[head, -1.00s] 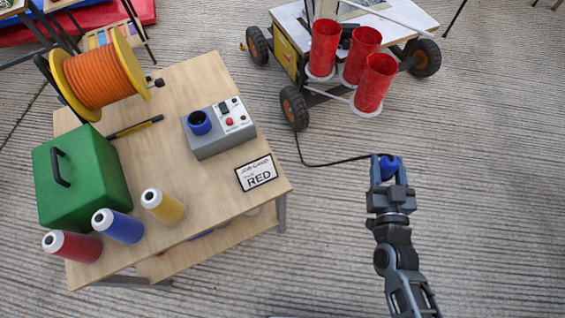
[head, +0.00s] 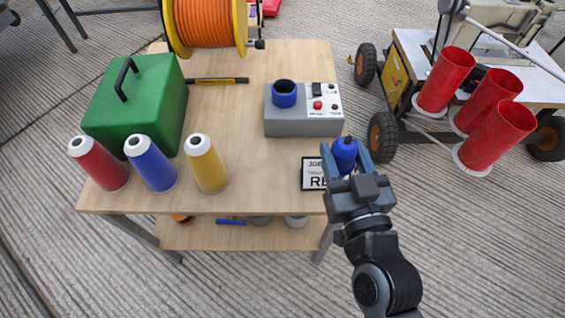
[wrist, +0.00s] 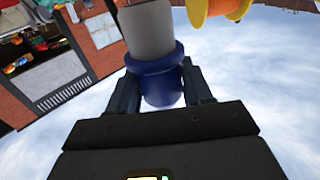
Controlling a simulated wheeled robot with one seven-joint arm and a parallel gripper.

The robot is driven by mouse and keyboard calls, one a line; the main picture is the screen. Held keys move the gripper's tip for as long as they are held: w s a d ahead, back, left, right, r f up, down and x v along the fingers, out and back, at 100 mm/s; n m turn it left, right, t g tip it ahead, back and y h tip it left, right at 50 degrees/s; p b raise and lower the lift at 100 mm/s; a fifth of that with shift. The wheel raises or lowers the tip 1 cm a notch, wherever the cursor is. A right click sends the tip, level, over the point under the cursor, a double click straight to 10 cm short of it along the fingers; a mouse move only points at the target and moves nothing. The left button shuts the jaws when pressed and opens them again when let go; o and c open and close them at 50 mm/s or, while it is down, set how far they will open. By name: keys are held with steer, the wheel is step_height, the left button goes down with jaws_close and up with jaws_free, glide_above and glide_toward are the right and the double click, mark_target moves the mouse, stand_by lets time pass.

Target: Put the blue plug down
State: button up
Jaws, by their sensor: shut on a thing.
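The blue plug (head: 344,153) is held between the fingers of my gripper (head: 346,165) in the head view. In the wrist view the blue plug (wrist: 160,85) sits between both fingers, with a pale grey part beyond its blue collar. My gripper is shut on it, over or near the right front edge of the wooden table (head: 262,190). The plug partly covers the white sign card (head: 312,174) in the head view. I cannot tell whether the plug touches the table.
A grey box with a blue socket (head: 285,94) stands behind the plug. Red, blue and yellow cylinders (head: 208,165), a green case (head: 135,100) and an orange cable reel (head: 208,22) fill the left and back. A cart with red tubes (head: 490,100) stands right. The table's middle is clear.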

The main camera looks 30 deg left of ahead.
steer(key=s+a+r+n+g+y, duration=0.1)
steer(key=s+a, duration=0.1)
steer(key=a, duration=0.2)
steer(key=p, duration=0.3)
glide_above(265, 180)
steer(key=shift+f, duration=5.15)
steer(key=shift+f, duration=0.2)
steer(key=o, duration=1.2)
steer(key=shift+o, duration=0.2)
